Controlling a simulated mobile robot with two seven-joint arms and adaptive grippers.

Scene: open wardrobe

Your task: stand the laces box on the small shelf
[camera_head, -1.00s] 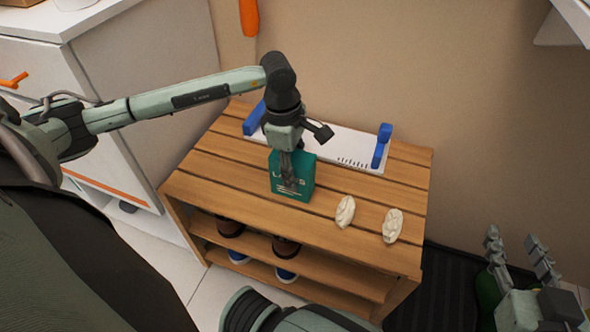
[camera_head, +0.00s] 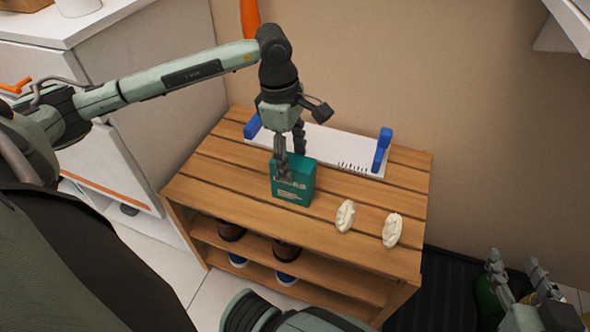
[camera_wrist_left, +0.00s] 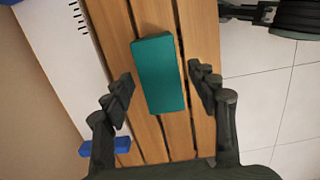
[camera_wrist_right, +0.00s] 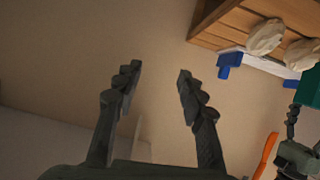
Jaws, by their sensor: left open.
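The teal laces box (camera_head: 293,180) stands upright on the slatted wooden rack top (camera_head: 240,190), and its top shows in the left wrist view (camera_wrist_left: 158,75). My left gripper (camera_head: 290,160) is open, pointing down, with one finger on the front side of the box and one behind it. In the left wrist view there are gaps between box and fingers. Behind the box, a white board (camera_head: 330,148) with blue end pieces runs along the rack's back. My right gripper (camera_wrist_right: 158,75) is open and empty, low at the right, off the rack.
Two cream crumpled lumps (camera_head: 345,215) (camera_head: 392,230) lie on the rack right of the box. Shoes (camera_head: 286,250) stand on the rack's lower levels. A white cabinet (camera_head: 150,80) is at the left. A dark mat (camera_head: 450,290) lies right of the rack.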

